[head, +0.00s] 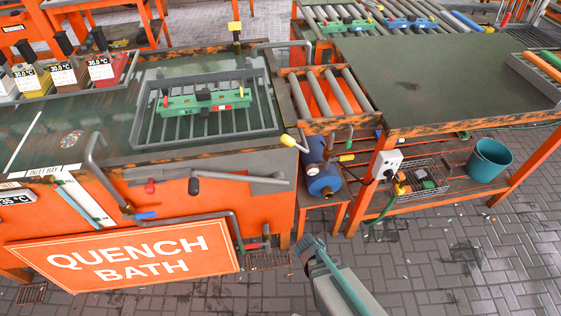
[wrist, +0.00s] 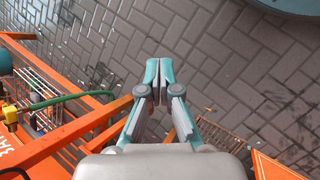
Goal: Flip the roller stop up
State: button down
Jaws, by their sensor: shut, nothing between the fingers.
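A short roller section (head: 328,93) bridges the quench bath bench and the dark table. A lever with a yellow knob (head: 289,141) sits at its near left corner, and a yellow-tipped handle (head: 346,158) shows below its near right corner. I cannot tell for sure which of these is the roller stop. My gripper (head: 310,246) is low over the floor in front of the benches, below and apart from both levers. In the wrist view my gripper (wrist: 159,72) has its fingertips together with nothing between them, over the paving.
The orange quench bath (head: 200,205) with a grey tray rim (head: 150,108) stands left. The paved floor (head: 450,260) at the lower right is open.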

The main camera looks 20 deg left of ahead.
jog(key=w+a+r+n+t+h+b, duration=0.1)
jog(key=w+a+r+n+t+b, duration=0.35)
jog(key=a, duration=0.45)
jog(key=w+a+r+n+t+b, duration=0.2)
jog(key=w+a+r+t+b, duration=0.25)
jog(key=a+t, duration=0.35)
jog(key=s+a+r+n+t, duration=0.1)
jog(key=a+r+t, duration=0.4)
jog(key=r, duration=0.5)
jog(key=s+a+r+n+t+h+b, duration=0.1)
jog(key=s+a+r+t, duration=0.2)
jog(key=a+r+t, duration=0.3)
notch_tip(320, 180, up, 6)
jog(key=a, duration=0.2)
jog(key=shift+s+a+f, duration=0.2)
jog(key=shift+s+a, duration=0.15)
jog(key=shift+s, duration=0.05)
jog(key=shift+w, duration=0.1)
jog(key=p+x, duration=0.1)
jog(key=x, duration=1.3)
jog(key=shift+d, duration=0.1)
jog(key=shift+d+r+h, duration=0.1)
jog(key=shift+h, duration=0.3)
